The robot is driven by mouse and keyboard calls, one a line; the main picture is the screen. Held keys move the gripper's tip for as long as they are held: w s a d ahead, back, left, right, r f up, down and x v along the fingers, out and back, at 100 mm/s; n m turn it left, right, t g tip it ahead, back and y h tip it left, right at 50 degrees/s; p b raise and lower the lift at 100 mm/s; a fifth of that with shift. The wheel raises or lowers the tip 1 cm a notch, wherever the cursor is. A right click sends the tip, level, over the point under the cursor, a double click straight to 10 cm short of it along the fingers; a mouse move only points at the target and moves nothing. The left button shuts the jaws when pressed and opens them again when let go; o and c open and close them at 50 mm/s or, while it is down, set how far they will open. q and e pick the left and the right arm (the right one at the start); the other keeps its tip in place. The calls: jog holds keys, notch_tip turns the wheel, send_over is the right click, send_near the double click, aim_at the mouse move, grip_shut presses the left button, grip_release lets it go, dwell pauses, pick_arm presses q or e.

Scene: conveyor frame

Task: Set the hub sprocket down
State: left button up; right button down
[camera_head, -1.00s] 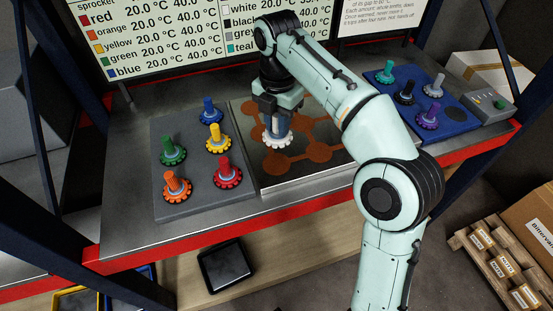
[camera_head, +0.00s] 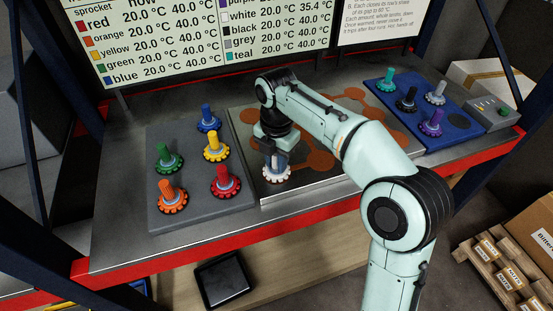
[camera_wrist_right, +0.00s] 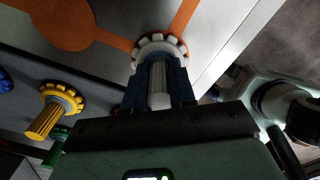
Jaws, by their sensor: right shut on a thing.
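My right gripper (camera_head: 275,156) is shut on the white sprocket (camera_head: 277,174), around its grey shaft, with the toothed ring below the fingers. In the right wrist view, the white ring (camera_wrist_right: 160,46) shows beyond the dark blue fingers (camera_wrist_right: 158,86). The sprocket is at the front left of the metal plate (camera_head: 315,182), which has orange circles joined by orange lines. I cannot tell whether it touches the plate. My left gripper is not in view.
The grey tray (camera_head: 195,213) at left holds blue, yellow, green, red and orange sprockets. The blue tray (camera_head: 465,131) at right holds teal, black, grey and purple ones. A grey control box (camera_head: 494,115) stands beside it. My right forearm covers part of the plate.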

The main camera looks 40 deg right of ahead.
jog(key=shift+f, duration=0.15)
jog(key=c, duration=0.9)
grip_release()
notch_tip(320, 180, up, 12)
jog(key=p, duration=0.4)
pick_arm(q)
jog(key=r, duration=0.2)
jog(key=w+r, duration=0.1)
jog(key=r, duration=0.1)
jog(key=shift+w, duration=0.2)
pick_arm(e)
jog(key=shift+r, duration=0.2)
